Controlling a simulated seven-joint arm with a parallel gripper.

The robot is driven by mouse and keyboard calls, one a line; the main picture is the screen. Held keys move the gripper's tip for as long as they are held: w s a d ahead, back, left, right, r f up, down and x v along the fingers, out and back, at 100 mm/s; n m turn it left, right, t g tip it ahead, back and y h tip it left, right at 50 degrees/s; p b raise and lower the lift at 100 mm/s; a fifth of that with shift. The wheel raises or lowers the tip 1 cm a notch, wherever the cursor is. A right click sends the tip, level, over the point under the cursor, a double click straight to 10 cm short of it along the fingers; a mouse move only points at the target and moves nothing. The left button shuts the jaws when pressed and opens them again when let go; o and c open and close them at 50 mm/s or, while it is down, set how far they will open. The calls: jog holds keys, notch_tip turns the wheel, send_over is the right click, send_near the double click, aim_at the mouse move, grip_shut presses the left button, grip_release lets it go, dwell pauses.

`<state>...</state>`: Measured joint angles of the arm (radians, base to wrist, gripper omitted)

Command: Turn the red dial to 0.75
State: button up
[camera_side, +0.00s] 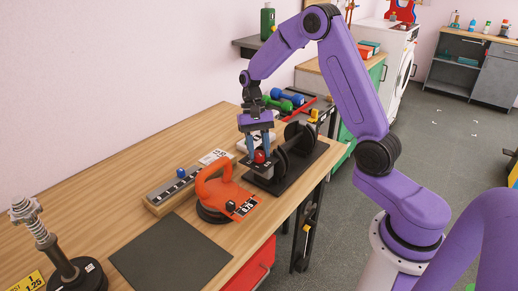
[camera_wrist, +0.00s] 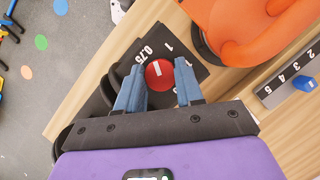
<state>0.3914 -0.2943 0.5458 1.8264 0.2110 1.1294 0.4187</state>
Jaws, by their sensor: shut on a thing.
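The red dial (camera_side: 260,156) is a round knob at the near left end of a black base with upright black discs. It also shows in the wrist view (camera_wrist: 159,74), with a short white mark on its top. A dark scale plate beside the dial bears the white label 0.75 (camera_wrist: 147,52) and 1 marks. My gripper (camera_side: 257,145) points down at the dial from above. Its two blue fingers, seen in the wrist view (camera_wrist: 158,80), stand on either side of the dial and are shut on it. The exact setting of the mark against the scale is hard to tell.
An orange handled device (camera_side: 215,190) with its own 0.75 label stands close left of the dial. Beyond it is a grey slider strip with a blue knob (camera_side: 181,173). A dark mat (camera_side: 172,254) lies in front. A spring stand (camera_side: 50,245) is far left.

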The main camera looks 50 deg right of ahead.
jog(key=n+h, duration=0.1)
jog(key=n, duration=0.4)
jog(key=shift+a+g+h, duration=0.1)
jog(key=shift+g+h, duration=0.3)
jog(key=shift+n, duration=0.4)
jog(key=o, duration=1)
jog(key=shift+o, duration=0.2)
jog(key=a+v, duration=0.1)
jog(key=v, duration=1.6)
jog(key=shift+d+r, duration=0.2)
jog(key=shift+d, duration=0.05)
jog(key=shift+w+a, duration=0.1)
